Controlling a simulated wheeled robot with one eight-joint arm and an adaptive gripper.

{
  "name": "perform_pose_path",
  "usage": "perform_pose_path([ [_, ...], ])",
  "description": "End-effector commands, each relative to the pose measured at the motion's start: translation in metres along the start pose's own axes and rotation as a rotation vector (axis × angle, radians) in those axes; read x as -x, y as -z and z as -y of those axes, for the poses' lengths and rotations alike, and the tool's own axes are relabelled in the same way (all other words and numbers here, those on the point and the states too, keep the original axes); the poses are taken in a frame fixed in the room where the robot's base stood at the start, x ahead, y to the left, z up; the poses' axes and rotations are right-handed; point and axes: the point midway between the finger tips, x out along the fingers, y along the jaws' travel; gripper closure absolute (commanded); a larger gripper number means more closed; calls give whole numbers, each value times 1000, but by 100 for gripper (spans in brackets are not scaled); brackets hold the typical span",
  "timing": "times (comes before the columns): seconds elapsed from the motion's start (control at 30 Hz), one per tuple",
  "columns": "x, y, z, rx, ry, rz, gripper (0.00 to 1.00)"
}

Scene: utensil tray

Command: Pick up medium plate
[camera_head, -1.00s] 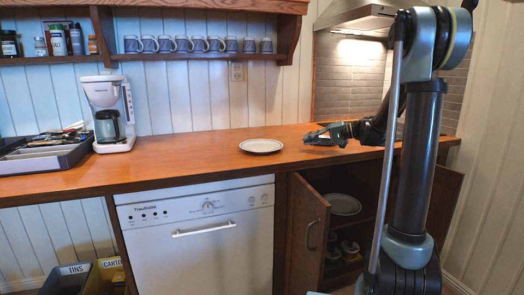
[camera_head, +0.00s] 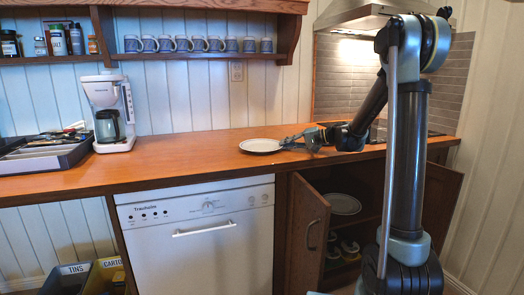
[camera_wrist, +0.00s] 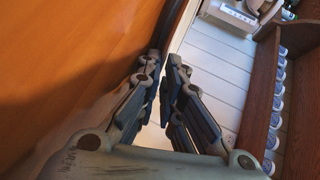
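The medium plate (camera_head: 260,146) is a white round plate lying flat on the wooden counter, near the middle of the head view. My gripper (camera_head: 285,143) reaches in from the right, low over the counter, with its fingertips at the plate's right rim. I cannot tell whether they touch it. In the wrist view my gripper (camera_wrist: 165,62) has its two dark fingers on either side of a narrow gap. No plate can be made out clearly there.
A wooden counter (camera_head: 190,150) carries a coffee maker (camera_head: 110,113) and a utensil tray (camera_head: 45,155) on the left. A lower cabinet stands open, with another plate (camera_head: 342,204) inside. The counter around the medium plate is clear.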

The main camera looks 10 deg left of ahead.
Motion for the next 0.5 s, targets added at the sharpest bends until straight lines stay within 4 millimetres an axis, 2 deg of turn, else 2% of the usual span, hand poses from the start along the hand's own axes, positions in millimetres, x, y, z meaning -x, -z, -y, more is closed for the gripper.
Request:
perform_pose_path([
  [0.2,-2,0,0,0,0,0,93],
  [0.27,-2,0,0,0,0,0,100],
  [0.5,-1,0,0,-1,0,-1,100],
])
